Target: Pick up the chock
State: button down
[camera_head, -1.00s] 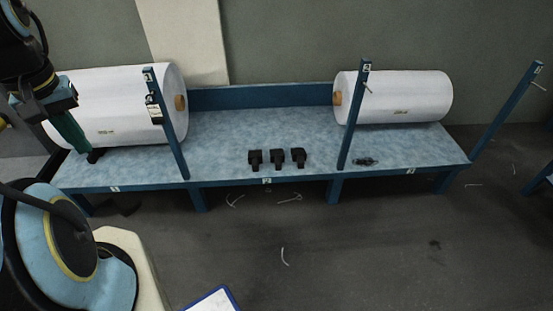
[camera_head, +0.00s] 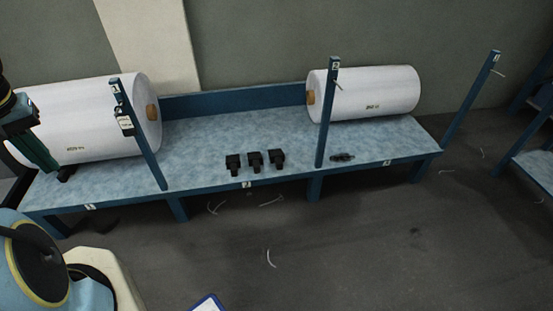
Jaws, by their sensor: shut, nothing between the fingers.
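Three small black blocks, which look like chocks, stand in a row near the front edge of the blue bench: left block (camera_head: 233,164), middle block (camera_head: 255,162) and right block (camera_head: 276,159). My gripper (camera_head: 66,174) is at the far left, in front of the left white roll and over the bench's left end. It is shut and empty, with its dark tips pointing down. It is well to the left of the black blocks, apart from them. Whether its tips touch the bench is unclear.
White rolls lie at the left (camera_head: 85,120) and right (camera_head: 370,95) of the bench (camera_head: 200,140). Blue posts rise at the front edge, left (camera_head: 140,140) and right (camera_head: 327,115) of the blocks. A small dark item (camera_head: 342,157) lies by the right post. Floor in front is mostly clear.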

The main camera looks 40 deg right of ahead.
aim_at(233, 161)
jog(key=u, duration=0.5)
jog(key=k+l+u, duration=0.2)
jog(key=l+u, duration=0.2)
jog(key=k+l+u, duration=0.25)
jog(key=l+u, duration=0.2)
jog(key=k+l+u, duration=0.15)
jog(key=k+l, duration=0.65)
jog(key=k, duration=0.05)
